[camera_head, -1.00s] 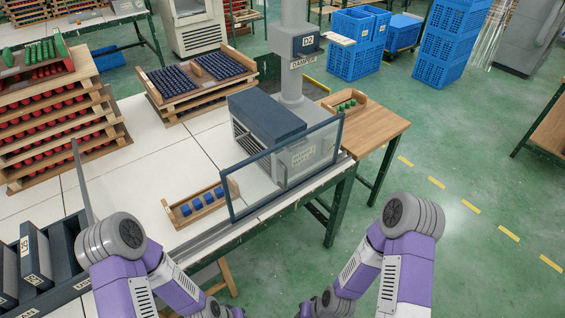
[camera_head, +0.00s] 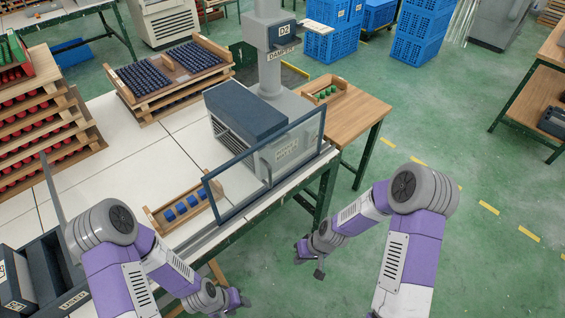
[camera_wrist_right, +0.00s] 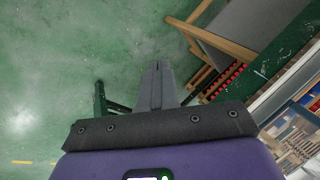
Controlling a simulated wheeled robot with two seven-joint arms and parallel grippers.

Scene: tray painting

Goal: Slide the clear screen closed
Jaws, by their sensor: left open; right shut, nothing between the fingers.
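The clear screen (camera_head: 250,150) is a see-through panel in a dark blue-grey frame. It stands upright along the front edge of the white table (camera_head: 95,183), in front of the grey spray unit (camera_head: 247,112). A tray with several blue blocks (camera_head: 181,208) lies at the screen's left end, partly behind it. My left gripper (camera_head: 238,301) is low at the bottom of the head view, in front of the table and apart from the screen. My right gripper (camera_head: 309,263) is in front of the table, right of and below the screen. Its fingers (camera_wrist_right: 156,76) are closed together and empty over the floor.
A wooden side table (camera_head: 350,112) with a small tray of green pieces stands right of the spray unit. Stacked trays of red pieces (camera_head: 50,130) and dark pieces (camera_head: 170,75) stand on the white table.

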